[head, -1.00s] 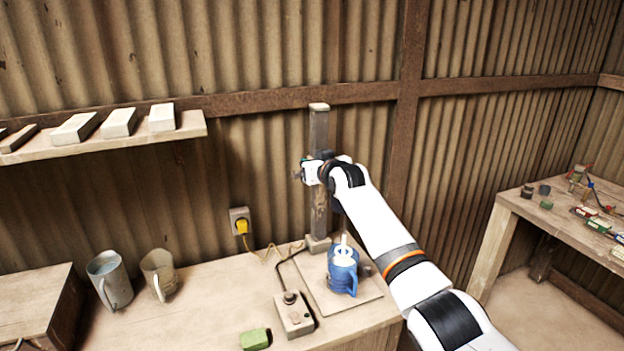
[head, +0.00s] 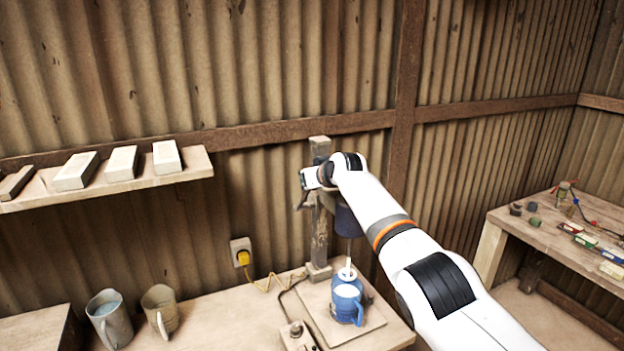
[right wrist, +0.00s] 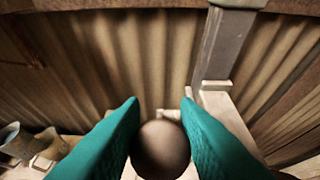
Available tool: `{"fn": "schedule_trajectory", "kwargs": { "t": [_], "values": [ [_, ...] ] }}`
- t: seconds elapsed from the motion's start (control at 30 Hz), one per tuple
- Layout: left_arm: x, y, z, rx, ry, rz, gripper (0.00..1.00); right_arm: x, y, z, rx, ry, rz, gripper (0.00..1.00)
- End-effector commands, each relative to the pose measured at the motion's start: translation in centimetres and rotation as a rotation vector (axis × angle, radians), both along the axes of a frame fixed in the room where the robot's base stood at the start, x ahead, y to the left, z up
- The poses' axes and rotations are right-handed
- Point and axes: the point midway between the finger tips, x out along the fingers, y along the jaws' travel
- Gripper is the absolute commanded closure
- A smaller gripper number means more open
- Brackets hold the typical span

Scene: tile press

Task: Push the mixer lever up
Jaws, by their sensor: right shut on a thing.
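The mixer stands on the workbench, with an upright post (head: 320,235), a dark motor (head: 346,221) and a thin rod reaching down to the blue mug (head: 347,305). My right gripper (head: 304,182) is beside the upper part of the post, and my right arm covers part of the mixer. In the right wrist view, the teal fingers of my right gripper (right wrist: 160,117) are shut on the round brown knob (right wrist: 160,148) of the lever. The rest of the lever is mostly hidden. My left gripper is not in view.
Two mugs, one grey (head: 109,318) and one brownish (head: 160,309), stand on the bench at left. A switch box (head: 297,337) is in front of the mixer. A shelf (head: 195,168) with pale blocks is on the wall. A cluttered side table (head: 520,224) stands at right.

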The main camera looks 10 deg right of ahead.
Motion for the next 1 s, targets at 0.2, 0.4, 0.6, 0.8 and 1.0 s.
{"fn": "schedule_trajectory", "kwargs": {
  "t": [0.2, 0.4, 0.6, 0.8, 1.0],
  "values": [
    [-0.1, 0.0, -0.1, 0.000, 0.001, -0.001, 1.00, -0.2, 0.1, -1.2, -0.003, 0.023, 0.001, 0.63],
    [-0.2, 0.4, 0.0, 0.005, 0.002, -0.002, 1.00, -0.1, 0.0, -0.8, -0.003, 0.015, 0.000, 0.50],
    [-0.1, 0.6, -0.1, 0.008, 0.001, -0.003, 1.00, -0.1, 0.0, -0.6, -0.001, 0.010, 0.000, 0.50],
    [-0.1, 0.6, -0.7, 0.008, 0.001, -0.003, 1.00, -0.6, -0.3, -0.2, -0.001, 0.008, 0.001, 0.50],
    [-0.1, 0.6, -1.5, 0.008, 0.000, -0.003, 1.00, -1.9, -0.7, 0.4, 0.000, 0.007, 0.001, 0.50]
  ]
}}
